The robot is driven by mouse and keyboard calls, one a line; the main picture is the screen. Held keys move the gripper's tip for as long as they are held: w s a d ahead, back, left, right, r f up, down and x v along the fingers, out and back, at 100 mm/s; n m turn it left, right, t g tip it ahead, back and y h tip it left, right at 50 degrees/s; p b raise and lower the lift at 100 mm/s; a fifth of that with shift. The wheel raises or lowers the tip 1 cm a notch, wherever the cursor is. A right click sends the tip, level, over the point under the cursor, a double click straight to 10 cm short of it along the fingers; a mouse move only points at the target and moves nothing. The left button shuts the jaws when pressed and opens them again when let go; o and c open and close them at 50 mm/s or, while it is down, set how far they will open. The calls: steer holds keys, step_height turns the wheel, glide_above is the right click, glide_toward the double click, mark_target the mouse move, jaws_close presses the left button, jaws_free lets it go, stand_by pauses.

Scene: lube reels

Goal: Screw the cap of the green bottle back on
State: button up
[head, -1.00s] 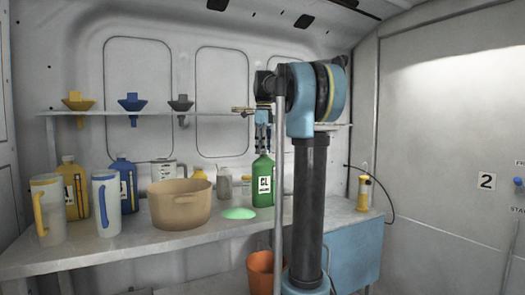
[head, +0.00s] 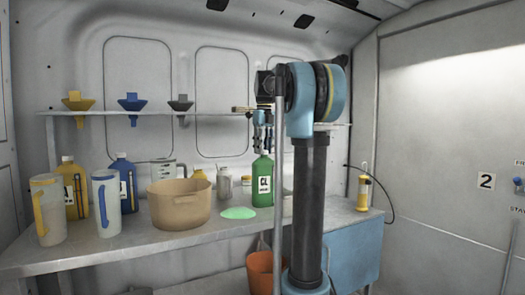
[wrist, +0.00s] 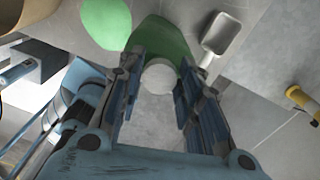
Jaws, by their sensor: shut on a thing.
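The green bottle (head: 262,183), with a white "CL" label, stands upright on the counter, close left of my arm's column. My gripper (head: 263,148) points straight down at its top. In the wrist view, a pale round cap (wrist: 160,76) lies between the two fingers of my gripper (wrist: 160,84), over the green bottle's shoulder (wrist: 160,38). The gripper is shut on the cap. The fingers hide the cap in the head view, and its thread cannot be seen.
A light green patch (head: 238,213) lies on the counter (head: 150,237) left of the bottle, beside a tan pot (head: 180,203). A grey scoop (wrist: 221,34) lies near the bottle. A shelf (head: 210,113) with funnels runs behind. A yellow canister (head: 363,193) stands right.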

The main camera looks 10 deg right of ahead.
steer(key=shift+m, duration=0.3)
steer(key=o, duration=1.1)
steer(key=shift+r, duration=0.15)
